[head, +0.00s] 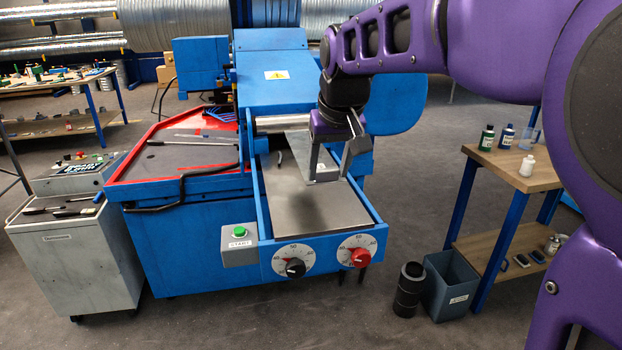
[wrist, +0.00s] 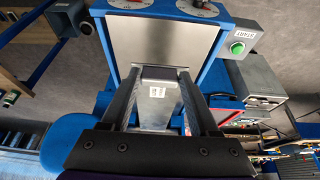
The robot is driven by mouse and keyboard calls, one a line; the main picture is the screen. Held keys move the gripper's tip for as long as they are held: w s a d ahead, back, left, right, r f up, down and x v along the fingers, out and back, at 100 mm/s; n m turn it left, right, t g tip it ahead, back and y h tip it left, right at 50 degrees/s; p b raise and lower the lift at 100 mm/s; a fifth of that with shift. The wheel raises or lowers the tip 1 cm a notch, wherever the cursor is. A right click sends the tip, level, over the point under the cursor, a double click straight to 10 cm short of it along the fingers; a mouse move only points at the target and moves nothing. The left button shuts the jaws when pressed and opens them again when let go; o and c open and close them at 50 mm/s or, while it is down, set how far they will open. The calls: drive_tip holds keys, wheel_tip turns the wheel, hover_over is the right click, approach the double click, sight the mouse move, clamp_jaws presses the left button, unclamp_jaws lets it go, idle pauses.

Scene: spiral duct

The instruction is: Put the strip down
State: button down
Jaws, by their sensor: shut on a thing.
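The strip (head: 298,142) is a flat grey metal piece with a small white label, over the flat grey bed at the front of the blue machine. In the wrist view the strip (wrist: 155,110) lies between the two fingers, its labelled end toward the bed. My gripper (head: 332,172) is shut on the strip, fingers pointing down; it also shows in the wrist view (wrist: 160,100). The grey bed (head: 305,212) is bare in front of the strip. I cannot tell whether the strip touches the bed. Its far part runs toward the machine's roller (head: 278,122).
The machine's front carries a black dial (head: 295,268), a red dial (head: 360,257) and a green start button (head: 239,231). Blue side rails edge the bed. A red-rimmed tray (head: 180,150) is at left. A wooden bench (head: 512,170) with bottles stands at right.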

drive_tip(key=shift+f, duration=0.25)
wheel_tip(320, 180, down, 10)
drive_tip(key=shift+r+b, duration=0.25)
drive_tip(key=shift+b, duration=0.3)
drive_tip(key=shift+c, duration=0.7)
unclamp_jaws()
